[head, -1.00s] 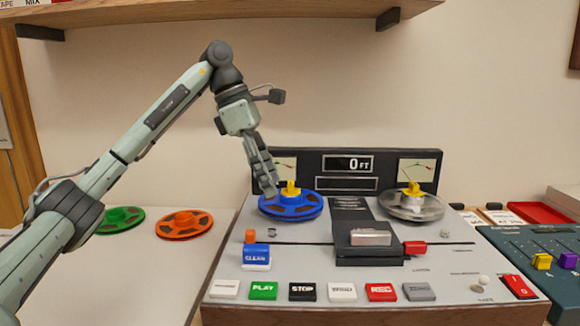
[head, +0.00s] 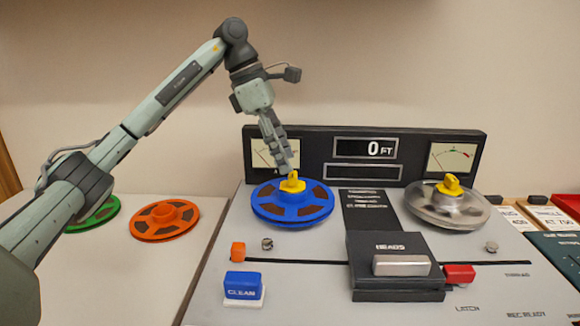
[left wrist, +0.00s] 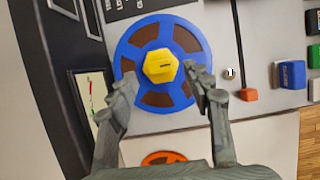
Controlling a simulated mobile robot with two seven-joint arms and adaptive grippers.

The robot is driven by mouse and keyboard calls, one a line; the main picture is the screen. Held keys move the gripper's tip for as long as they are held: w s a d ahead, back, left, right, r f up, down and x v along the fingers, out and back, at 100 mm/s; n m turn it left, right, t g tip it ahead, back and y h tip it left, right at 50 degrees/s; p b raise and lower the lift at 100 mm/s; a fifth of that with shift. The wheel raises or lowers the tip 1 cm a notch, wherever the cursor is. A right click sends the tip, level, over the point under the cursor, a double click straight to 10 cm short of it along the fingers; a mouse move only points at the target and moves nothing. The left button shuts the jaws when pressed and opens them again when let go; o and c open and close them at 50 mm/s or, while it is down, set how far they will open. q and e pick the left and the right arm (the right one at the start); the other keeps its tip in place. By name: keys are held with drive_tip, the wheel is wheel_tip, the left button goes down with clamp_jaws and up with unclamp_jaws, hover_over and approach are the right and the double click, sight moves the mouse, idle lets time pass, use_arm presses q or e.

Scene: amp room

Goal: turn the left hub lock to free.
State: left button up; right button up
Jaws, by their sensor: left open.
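The left hub lock is a yellow knob (head: 292,183) on top of the blue reel (head: 291,207), on the left of the tape machine. In the left wrist view the yellow knob (left wrist: 161,66) shows a dark slot and sits at the centre of the blue reel (left wrist: 134,49). My left gripper (head: 289,168) is just above the knob in the head view. In the left wrist view the left gripper (left wrist: 165,88) is open, its fingers apart on either side below the knob, with nothing between them. Whether a finger touches the reel is unclear. My right gripper is not in view.
A clear reel (head: 432,209) with a yellow lock stands at the right. The heads block (head: 400,279) and a red slider (head: 460,274) are at the middle. Orange (head: 164,219) and green reels (head: 93,216) lie on the left. The meter panel (head: 320,160) rises behind.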

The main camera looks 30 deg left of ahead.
sight(293, 174)
use_arm(q)
drive_tip(key=shift+x, duration=1.8)
clamp_jaws()
